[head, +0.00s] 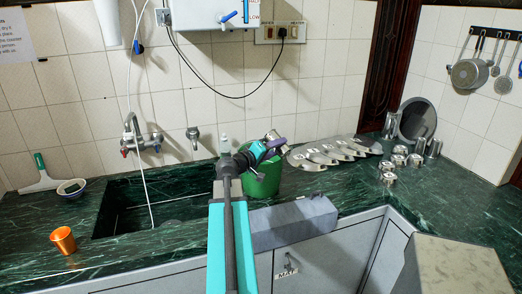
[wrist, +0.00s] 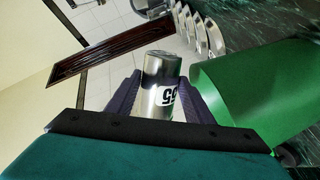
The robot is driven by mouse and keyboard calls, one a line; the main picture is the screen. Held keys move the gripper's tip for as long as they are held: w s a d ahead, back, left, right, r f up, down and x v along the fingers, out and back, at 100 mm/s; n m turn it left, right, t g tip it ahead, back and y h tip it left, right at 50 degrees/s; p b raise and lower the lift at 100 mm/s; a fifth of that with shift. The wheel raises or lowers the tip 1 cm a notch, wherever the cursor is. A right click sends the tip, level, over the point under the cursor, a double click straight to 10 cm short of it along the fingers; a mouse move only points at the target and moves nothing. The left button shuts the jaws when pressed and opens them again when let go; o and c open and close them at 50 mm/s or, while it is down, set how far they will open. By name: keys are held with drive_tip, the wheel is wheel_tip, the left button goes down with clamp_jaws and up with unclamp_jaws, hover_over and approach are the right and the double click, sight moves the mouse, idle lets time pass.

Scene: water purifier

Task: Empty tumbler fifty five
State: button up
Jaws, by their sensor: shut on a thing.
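A shiny steel tumbler (wrist: 162,68) with a white label reading 55 is between the fingers of my gripper (wrist: 160,82) in the wrist view. My gripper is shut on it. In the head view the tumbler (head: 271,136) shows small and partly hidden at my gripper (head: 277,145), above the rim of a green bucket (head: 262,182). The bucket (wrist: 255,95) fills the right side of the wrist view. The tumbler looks tilted in the head view. I cannot see inside the tumbler or the bucket.
A sink (head: 125,210) is left of the bucket, with taps (head: 138,140) above it. A copper cup (head: 63,240) and a small bowl (head: 72,187) stand left on the green counter (head: 30,240). Steel plates (head: 335,152) and several tumblers (head: 388,172) stand right of the bucket.

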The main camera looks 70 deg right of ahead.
drive_tip(key=shift+w+n+p, duration=0.1)
drive_tip(key=shift+n+p, duration=0.8)
drive_tip(key=shift+p, duration=1.55)
drive_tip(key=shift+w+d+f+n+g, duration=0.2)
drive_tip(key=shift+w+n, duration=0.15)
drive_tip(key=shift+w, duration=0.05)
drive_tip(key=shift+w+d+f+n+g, duration=0.15)
drive_tip(key=shift+w+d+n+g, duration=0.05)
drive_tip(key=shift+w+n, duration=0.2)
drive_tip(key=shift+w+r+n+p, duration=0.15)
drive_tip(key=shift+r+n+p, duration=0.25)
drive_tip(key=shift+p, duration=0.2)
drive_tip(key=shift+f+m+b, duration=0.25)
drive_tip(key=shift+f+b, duration=0.25)
drive_tip(key=shift+b, duration=0.05)
drive_tip(key=shift+s+a+r+m, duration=0.15)
drive_tip(key=shift+s+a+m, duration=0.05)
drive_tip(key=shift+s+m, duration=0.2)
drive_tip(key=shift+s+a+r+m, duration=0.1)
drive_tip(key=shift+s+a+m, duration=0.15)
drive_tip(key=shift+s, duration=0.25)
drive_tip(key=shift+s+m+t+b, duration=0.2)
drive_tip(key=shift+m+t+b, duration=0.15)
drive_tip(key=shift+b, duration=0.15)
drive_tip(key=shift+w+b, duration=0.1)
drive_tip(key=shift+b, duration=0.75)
drive_tip(key=shift+m+b, duration=0.35)
drive_tip(key=shift+m, duration=0.05)
